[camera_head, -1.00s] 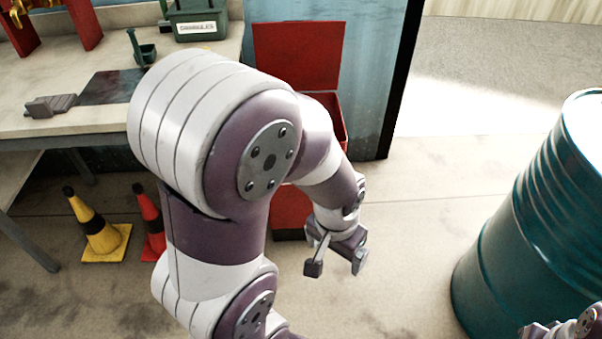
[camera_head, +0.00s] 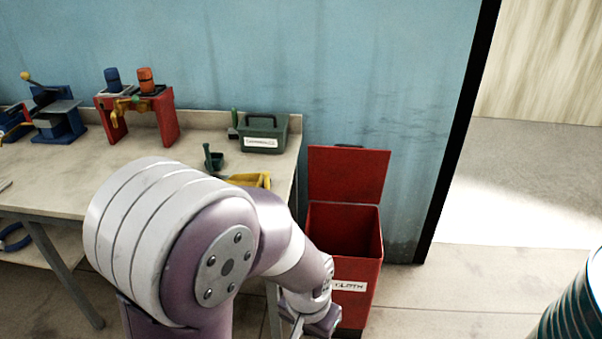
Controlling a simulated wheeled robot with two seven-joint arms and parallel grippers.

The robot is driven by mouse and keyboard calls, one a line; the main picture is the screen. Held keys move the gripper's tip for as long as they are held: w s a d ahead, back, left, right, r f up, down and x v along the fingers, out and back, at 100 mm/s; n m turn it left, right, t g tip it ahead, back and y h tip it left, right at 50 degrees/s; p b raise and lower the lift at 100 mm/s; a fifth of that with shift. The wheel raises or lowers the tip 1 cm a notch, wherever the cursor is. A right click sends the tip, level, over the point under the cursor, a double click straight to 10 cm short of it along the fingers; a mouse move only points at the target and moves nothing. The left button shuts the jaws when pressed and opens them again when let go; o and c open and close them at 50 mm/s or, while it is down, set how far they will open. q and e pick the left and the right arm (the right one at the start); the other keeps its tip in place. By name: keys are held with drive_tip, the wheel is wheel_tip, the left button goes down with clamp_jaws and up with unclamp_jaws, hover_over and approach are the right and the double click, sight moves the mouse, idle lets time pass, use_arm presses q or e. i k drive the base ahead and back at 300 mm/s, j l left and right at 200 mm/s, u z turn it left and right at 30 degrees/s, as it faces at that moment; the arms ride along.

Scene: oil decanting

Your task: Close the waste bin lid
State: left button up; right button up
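The red waste bin (camera_head: 362,283) stands against the blue wall at the end of the workbench, with a white label reading "CLOTH" on its front. Its red lid (camera_head: 348,175) is open, standing up at the back, and the dark inside of the bin shows. My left gripper (camera_head: 314,329) is at the bottom edge of the view, low at the front left of the bin. Its fingertips are cut off by the frame, so whether it is open or shut does not show. My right gripper is out of view.
The workbench (camera_head: 60,192) on the left carries a green box (camera_head: 262,133), a green scoop (camera_head: 213,160), a yellow item (camera_head: 250,180) and a red stand (camera_head: 165,118). A teal drum (camera_head: 580,305) stands at the lower right. The floor right of the bin is clear.

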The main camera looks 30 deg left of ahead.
sight(340, 172)
drive_tip(key=i+z, duration=0.1)
drive_tip(key=i, duration=0.45)
drive_tip(key=i+z, duration=0.15)
drive_tip(key=i, duration=0.45)
drive_tip(key=i+z, duration=0.1)
drive_tip(key=i, duration=0.45)
drive_tip(key=i+j+z, duration=0.1)
drive_tip(key=i, duration=0.5)
drive_tip(key=i+j+z, duration=0.1)
drive_tip(key=i, duration=0.45)
drive_tip(key=i+l+u, duration=0.15)
drive_tip(key=i+u, duration=0.25)
drive_tip(key=i, duration=0.3)
drive_tip(key=i+l+u, duration=0.45)
drive_tip(key=i, duration=0.25)
drive_tip(key=i+l+u, duration=0.4)
drive_tip(key=i+l, duration=0.15)
drive_tip(key=i+l+u, duration=0.45)
drive_tip(key=l, duration=0.35)
drive_tip(key=u, duration=3.1)
drive_tip(key=l, duration=0.1)
